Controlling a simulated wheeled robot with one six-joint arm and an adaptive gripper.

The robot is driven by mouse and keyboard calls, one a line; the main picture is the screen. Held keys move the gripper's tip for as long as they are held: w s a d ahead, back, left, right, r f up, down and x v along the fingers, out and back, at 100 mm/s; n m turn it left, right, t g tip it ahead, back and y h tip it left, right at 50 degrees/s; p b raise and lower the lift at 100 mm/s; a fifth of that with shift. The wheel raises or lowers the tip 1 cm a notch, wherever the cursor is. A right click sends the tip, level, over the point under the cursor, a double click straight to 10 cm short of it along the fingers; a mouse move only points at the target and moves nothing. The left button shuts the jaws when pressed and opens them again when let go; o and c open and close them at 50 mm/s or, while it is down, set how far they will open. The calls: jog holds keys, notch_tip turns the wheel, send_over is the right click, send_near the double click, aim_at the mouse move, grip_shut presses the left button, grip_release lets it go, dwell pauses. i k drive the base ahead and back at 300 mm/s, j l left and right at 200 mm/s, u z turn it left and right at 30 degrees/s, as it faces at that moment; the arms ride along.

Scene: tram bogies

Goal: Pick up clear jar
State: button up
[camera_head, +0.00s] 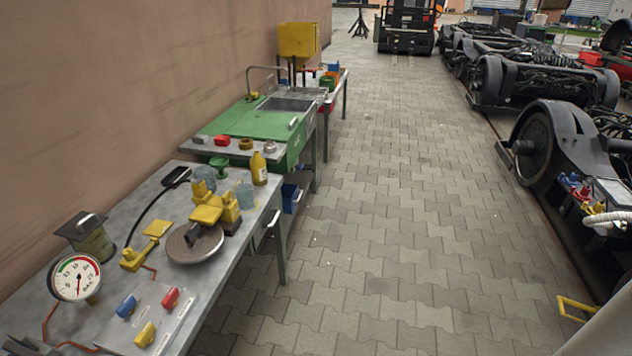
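Two clear, bluish glass vessels stand upright on the grey metal workbench (128,222) at the left. One clear jar (246,197) is near the bench's right edge, just below a yellow bottle and right of a yellow device. The other clear vessel (205,177) is farther back and left, partly hidden by the yellow device. I cannot tell which one is the jar of the task. My gripper is not in view.
Around the vessels are a yellow bottle (259,169), a green funnel-like piece (219,166) and a yellow device (208,211) on a round disc. A pressure gauge (77,278) is nearer. The paved floor (375,230) right of the bench is clear, up to the bogies (562,160).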

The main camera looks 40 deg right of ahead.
aim_at(245, 196)
jog(key=z, duration=0.4)
jog(key=i+l, duration=0.5)
jog(key=l, duration=0.2)
jog(key=i+l+z, duration=0.1)
jog(key=i+l, duration=0.4)
jog(key=l, duration=0.25)
jog(key=i+l, duration=0.5)
jog(key=l, duration=0.15)
jog(key=l+z, duration=0.05)
